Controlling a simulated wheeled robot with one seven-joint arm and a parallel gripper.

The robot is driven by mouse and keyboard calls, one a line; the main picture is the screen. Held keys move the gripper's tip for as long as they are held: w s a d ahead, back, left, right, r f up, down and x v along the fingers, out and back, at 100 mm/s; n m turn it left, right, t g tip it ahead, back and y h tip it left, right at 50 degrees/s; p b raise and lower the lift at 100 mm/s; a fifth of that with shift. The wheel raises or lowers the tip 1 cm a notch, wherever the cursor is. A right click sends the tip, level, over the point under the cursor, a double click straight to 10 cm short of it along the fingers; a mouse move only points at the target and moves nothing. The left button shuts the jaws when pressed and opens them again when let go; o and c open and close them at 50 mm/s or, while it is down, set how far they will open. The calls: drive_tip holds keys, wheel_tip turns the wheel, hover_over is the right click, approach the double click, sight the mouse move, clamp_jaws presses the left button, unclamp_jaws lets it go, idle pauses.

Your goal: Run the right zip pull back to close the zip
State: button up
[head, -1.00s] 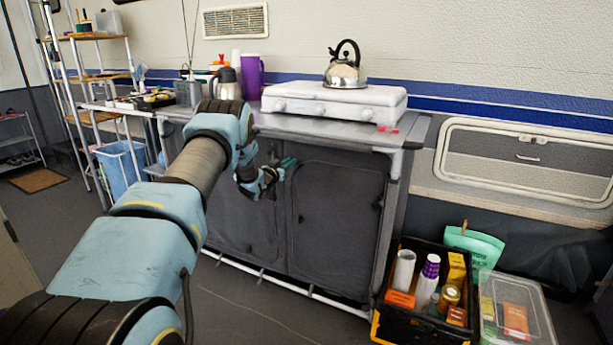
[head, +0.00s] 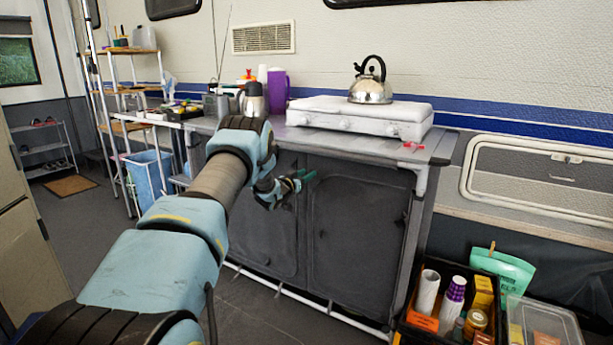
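The kitchen unit has two dark grey fabric fronts, a left panel (head: 262,238) and a right panel (head: 355,235), each with a rounded seam. The right panel looks flat and covers its opening. A small dark spot near its right edge may be a zip pull, but it is too small to tell. My gripper (head: 306,178) is in front of the unit, near the upper left corner of the right panel. Its green fingertips point right, towards the panel. I cannot see whether they touch it or hold anything; the zip there is hidden or too small.
A white stove (head: 360,118) with a steel kettle (head: 371,85) stands on the worktop, beside a purple jug (head: 278,92). A crate of goods (head: 440,335) and a clear box (head: 548,322) stand at lower right. A blue bin (head: 147,175) stands left.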

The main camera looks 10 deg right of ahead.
drive_tip(key=v, duration=1)
drive_tip(key=shift+s+a, duration=0.25)
drive_tip(key=shift+s, duration=0.1)
